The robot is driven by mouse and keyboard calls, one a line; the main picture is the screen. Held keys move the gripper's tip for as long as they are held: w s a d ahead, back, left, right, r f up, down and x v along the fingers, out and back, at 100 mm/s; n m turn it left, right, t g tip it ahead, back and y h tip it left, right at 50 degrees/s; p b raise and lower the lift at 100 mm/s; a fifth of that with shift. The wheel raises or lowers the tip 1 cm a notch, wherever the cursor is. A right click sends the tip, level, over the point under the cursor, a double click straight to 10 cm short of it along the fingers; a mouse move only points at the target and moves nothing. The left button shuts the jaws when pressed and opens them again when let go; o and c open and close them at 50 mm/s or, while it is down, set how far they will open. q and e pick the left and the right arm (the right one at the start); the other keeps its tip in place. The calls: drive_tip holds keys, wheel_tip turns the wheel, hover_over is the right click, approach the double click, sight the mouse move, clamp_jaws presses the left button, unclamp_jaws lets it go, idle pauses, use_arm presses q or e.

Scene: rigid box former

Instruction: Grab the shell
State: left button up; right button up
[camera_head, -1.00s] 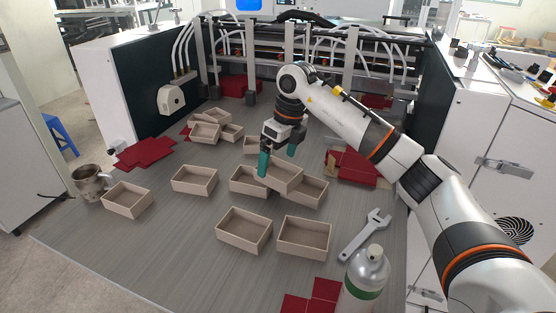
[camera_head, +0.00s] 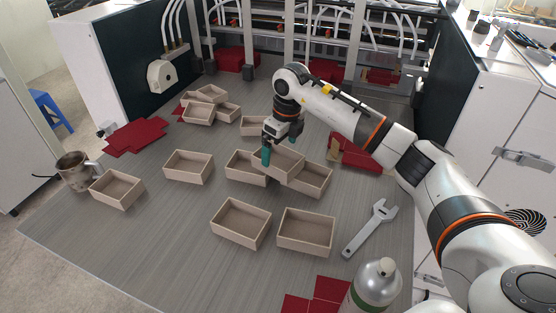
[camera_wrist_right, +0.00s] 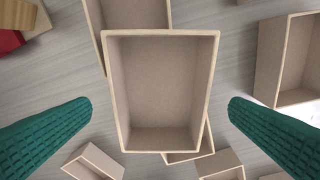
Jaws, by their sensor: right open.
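Several open beige box shells lie on the grey table. One shell (camera_head: 284,164) rests on top of others in the middle, slightly tilted. My right gripper (camera_head: 281,150) is open at this shell, its teal fingers pointing down. In the right wrist view the same shell (camera_wrist_right: 160,92) lies between the two fingers of my right gripper (camera_wrist_right: 160,110), with a visible gap on each side. Under it are a shell (camera_head: 313,179) to the right and another shell (camera_head: 243,168) to the left, both partly hidden. My left gripper is not in view.
Other shells stand in front (camera_head: 305,232) and at left (camera_head: 188,167). A metal mug (camera_head: 74,172), a wrench (camera_head: 371,229) and a bottle (camera_head: 373,286) stand or lie around them. Red sheets (camera_head: 135,137) lie at the left. The machine encloses the back and sides.

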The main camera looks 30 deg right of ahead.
sight(276, 164)
drive_tip(key=f, duration=0.2)
drive_tip(key=f+p, duration=0.1)
drive_tip(key=f, duration=0.1)
drive_tip(key=shift+w+a, duration=0.15)
drive_tip(key=shift+w, duration=0.2)
drive_tip(key=c, duration=1)
drive_tip(key=shift+r, duration=0.15)
